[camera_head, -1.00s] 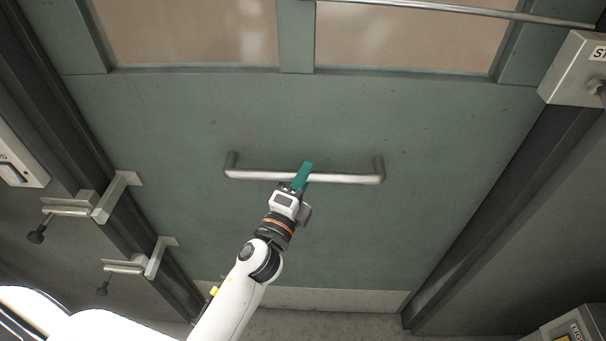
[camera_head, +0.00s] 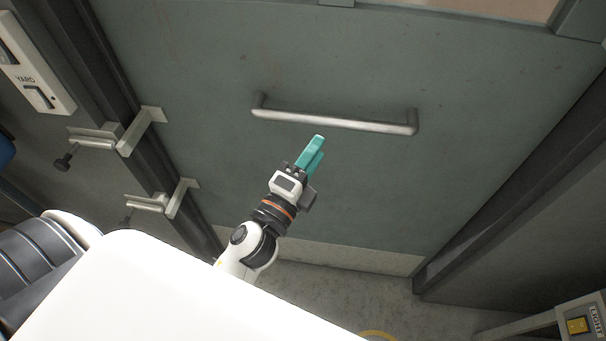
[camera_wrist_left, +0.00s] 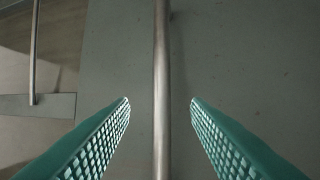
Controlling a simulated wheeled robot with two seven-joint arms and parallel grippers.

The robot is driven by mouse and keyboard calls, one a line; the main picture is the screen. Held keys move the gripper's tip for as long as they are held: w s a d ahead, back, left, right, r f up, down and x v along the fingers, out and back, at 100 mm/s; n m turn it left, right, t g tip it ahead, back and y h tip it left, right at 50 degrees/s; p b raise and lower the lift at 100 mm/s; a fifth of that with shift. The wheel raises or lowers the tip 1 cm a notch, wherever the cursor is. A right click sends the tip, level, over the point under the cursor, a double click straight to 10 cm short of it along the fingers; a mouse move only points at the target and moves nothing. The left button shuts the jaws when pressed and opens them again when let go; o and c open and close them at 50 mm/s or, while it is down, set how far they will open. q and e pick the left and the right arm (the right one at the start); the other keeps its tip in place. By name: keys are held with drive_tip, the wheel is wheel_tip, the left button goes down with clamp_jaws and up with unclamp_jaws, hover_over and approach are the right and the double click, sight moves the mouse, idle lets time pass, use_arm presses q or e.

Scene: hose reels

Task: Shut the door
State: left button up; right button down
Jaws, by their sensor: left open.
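The grey-green door (camera_head: 200,60) fills the middle of the head view and appears to stand within its dark frame. Its metal bar handle (camera_head: 335,120) runs across the panel. My left gripper (camera_head: 314,148) is just below the handle in the head view, with teal fingers apart and nothing held. In the left wrist view the handle bar (camera_wrist_left: 161,90) runs upright in the picture, between the lines of the two open fingers (camera_wrist_left: 160,105). It appears beyond the fingertips, with no visible contact. My right gripper is not seen.
Two metal latch brackets (camera_head: 142,130) (camera_head: 181,198) with black knobs sit on the left frame post. A switch box marked YARD (camera_head: 35,75) is at upper left. A box marked LIGHT (camera_head: 583,318) is at lower right. Concrete floor (camera_head: 330,300) shows below the door.

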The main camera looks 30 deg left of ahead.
use_arm(q)
drive_tip(key=shift+b+v, duration=0.65)
drive_tip(key=shift+v, duration=1.4)
wheel_tip(320, 180, down, 35)
drive_tip(key=s+d+n+g, duration=0.1)
drive_tip(key=s+n+g, duration=0.2)
drive_tip(key=n+g, duration=0.55)
drive_tip(key=s+a+f+n+g, duration=0.2)
drive_tip(key=s+f+n+g, duration=0.1)
drive_tip(key=s+f, duration=0.6)
drive_tip(key=s+a+f+n+g+y, duration=0.1)
drive_tip(key=s+f+g, duration=0.4)
drive_tip(key=s+f, duration=0.5)
wheel_tip(320, 180, down, 2)
drive_tip(key=shift+s+a+f+n, duration=0.15)
drive_tip(key=shift+s+a+n, duration=0.2)
drive_tip(key=shift+a+n, duration=0.6)
drive_tip(key=s+f+n+g, duration=0.1)
drive_tip(key=s, duration=0.1)
drive_tip(key=s+a+f+n, duration=0.1)
drive_tip(key=s, duration=0.2)
drive_tip(key=s+a+f+n+g, duration=0.1)
drive_tip(key=s, duration=0.2)
drive_tip(key=shift+s+f+g+y, duration=0.1)
drive_tip(key=shift+s+g+y, duration=0.15)
drive_tip(key=shift+g+y, duration=0.15)
